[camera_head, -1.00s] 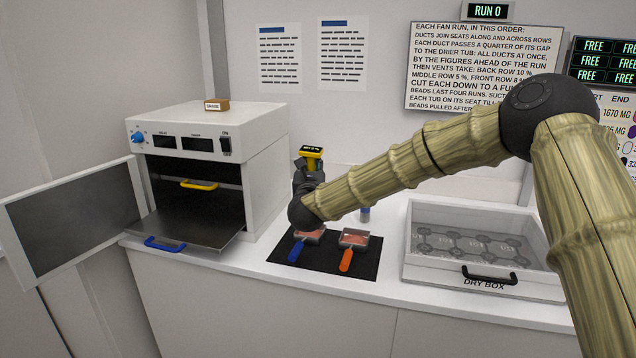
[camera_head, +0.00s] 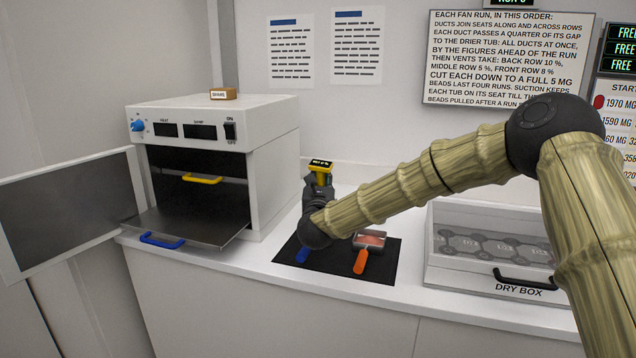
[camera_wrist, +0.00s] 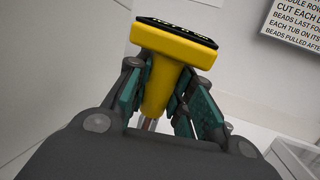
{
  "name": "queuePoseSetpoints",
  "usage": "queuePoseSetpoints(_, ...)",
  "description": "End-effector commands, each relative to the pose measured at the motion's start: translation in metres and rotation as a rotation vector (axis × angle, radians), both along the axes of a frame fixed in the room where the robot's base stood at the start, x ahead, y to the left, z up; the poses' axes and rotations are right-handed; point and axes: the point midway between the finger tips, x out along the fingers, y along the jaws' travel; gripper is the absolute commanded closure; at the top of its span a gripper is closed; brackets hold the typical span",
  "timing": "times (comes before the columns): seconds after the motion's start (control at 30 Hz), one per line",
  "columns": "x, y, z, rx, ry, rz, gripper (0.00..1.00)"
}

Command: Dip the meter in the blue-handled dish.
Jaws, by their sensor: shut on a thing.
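A yellow meter with a dark display (camera_head: 320,166) stands upright in my gripper (camera_head: 318,184). My gripper is at the back of the mat, behind and above that handle. Whether the probe touches the dish's contents is hidden.
An orange-handled dish (camera_head: 370,240) with reddish contents sits on the mat, to the right. A white oven (camera_head: 220,150) stands open at left, its door (camera_head: 65,210) swung out and a blue-handled shelf (camera_head: 190,228) pulled out. A dry box (camera_head: 500,270) is at right.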

Motion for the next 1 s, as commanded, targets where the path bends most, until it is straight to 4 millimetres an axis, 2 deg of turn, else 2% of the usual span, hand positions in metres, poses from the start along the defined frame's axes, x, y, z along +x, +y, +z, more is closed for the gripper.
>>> queuePoseSetpoints(0.5, -0.002, -0.004, -0.001, 0.002, -0.001, -0.006, 1.0)
queuePoseSetpoints(1.0, -0.002, -0.001, -0.028, 0.001, -0.001, -0.002, 1.0)
